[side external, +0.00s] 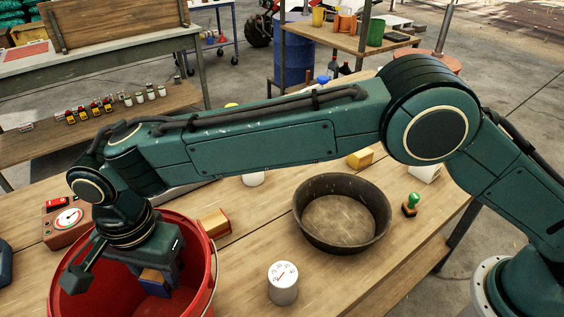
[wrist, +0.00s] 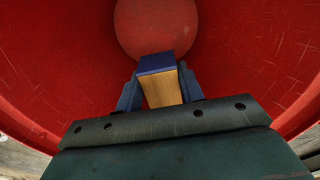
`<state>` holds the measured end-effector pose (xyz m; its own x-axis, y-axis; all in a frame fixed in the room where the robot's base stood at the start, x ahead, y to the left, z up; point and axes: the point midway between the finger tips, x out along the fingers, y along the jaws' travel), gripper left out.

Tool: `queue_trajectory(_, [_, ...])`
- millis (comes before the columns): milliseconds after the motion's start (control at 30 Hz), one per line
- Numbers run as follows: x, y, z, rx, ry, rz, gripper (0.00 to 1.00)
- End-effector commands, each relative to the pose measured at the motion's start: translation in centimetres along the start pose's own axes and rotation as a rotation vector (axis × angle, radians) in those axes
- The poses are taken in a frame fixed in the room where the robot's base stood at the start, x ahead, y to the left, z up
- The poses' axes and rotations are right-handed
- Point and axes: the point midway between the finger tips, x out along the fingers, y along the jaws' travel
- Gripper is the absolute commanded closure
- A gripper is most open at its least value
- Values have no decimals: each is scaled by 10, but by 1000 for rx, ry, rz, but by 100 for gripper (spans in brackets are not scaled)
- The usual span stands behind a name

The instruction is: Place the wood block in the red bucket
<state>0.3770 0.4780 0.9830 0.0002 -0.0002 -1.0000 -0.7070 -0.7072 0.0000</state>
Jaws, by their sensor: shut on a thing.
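The red bucket (side external: 205,268) stands on the wooden table at the lower left in the side view. Its red inner wall (wrist: 70,75) and round bottom fill most of the wrist view. My gripper (side external: 158,280) reaches down into the bucket's mouth. In the wrist view my gripper (wrist: 160,95) is shut on the wood block (wrist: 164,90), which has a light wood face and a blue end. The block (side external: 153,275) shows partly between the fingers in the side view. It hangs inside the bucket, and its gap to the bottom cannot be told.
A dark round pan (side external: 342,215) sits right of the bucket. A white tin (side external: 283,283), a green-handled stamp (side external: 411,204) and a tan block (side external: 214,223) stand nearby. A red device with a dial (side external: 68,220) is left of the bucket. The table's front right is clear.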

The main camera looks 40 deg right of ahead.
Motion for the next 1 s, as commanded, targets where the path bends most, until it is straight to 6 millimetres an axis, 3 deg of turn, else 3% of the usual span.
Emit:
queue_trajectory(300, [7, 0, 0, 0, 0, 1, 85])
queue_trajectory(700, [45, 0, 0, 0, 0, 1, 85])
queue_trajectory(1000, [46, 0, 0, 0, 0, 0, 85])
